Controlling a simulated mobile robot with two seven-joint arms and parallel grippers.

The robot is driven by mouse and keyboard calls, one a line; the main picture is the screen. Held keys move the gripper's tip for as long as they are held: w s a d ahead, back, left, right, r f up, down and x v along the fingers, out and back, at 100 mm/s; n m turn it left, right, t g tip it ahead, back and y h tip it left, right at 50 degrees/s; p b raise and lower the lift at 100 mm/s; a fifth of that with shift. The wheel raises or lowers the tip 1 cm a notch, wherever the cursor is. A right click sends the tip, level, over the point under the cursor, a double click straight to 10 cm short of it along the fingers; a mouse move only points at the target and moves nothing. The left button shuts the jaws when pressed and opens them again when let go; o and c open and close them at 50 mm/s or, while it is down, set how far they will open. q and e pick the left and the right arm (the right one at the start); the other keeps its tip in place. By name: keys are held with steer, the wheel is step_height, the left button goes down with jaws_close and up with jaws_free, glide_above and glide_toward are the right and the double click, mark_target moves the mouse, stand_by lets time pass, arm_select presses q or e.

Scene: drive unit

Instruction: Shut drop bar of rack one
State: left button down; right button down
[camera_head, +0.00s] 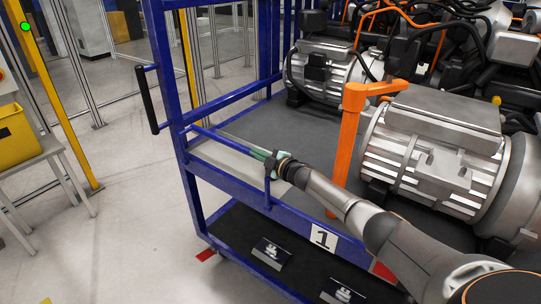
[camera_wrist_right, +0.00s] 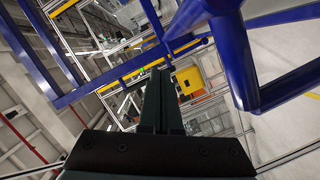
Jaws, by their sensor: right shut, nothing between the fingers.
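Rack one is a blue tube-frame cart with a white label "1" (camera_head: 323,237) on its front rail. A thin blue bar (camera_head: 215,138), which looks like the drop bar, runs from the left corner post toward my right gripper. A short blue upright (camera_head: 268,194) stands below the gripper. My right gripper (camera_head: 262,154) is shut and empty at the rack's front edge; I cannot tell whether it touches the bar. In the right wrist view its fingers (camera_wrist_right: 161,98) are together, with a thick blue tube (camera_wrist_right: 236,62) close on the right. My left gripper is not in view.
An orange post (camera_head: 348,145) stands behind my right arm, beside a large grey motor (camera_head: 430,150). A second motor (camera_head: 330,72) is farther back. A black handle (camera_head: 147,99) juts from the rack's left side. A yellow bin (camera_head: 17,137) is at left. The left floor is clear.

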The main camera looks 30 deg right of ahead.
steer(key=s+d+r, duration=0.1)
steer(key=s, duration=0.6)
steer(key=shift+r, duration=0.2)
steer(key=shift+s, duration=0.1)
steer(key=s+a+f+m+g, duration=0.3)
steer(key=s+a+f+m, duration=0.2)
steer(key=s+a+f, duration=1.05)
steer(key=s+a+f+m+g, duration=0.2)
steer(key=s+a+f+m, duration=0.1)
steer(key=s, duration=0.7)
steer(key=s+a+f+m+g, duration=0.2)
steer(key=s+a+f+m, duration=0.1)
steer(key=s, duration=0.7)
steer(key=a+f, duration=0.1)
steer(key=a, duration=0.1)
steer(key=shift+a+f, duration=0.35)
steer(key=shift+a, duration=0.05)
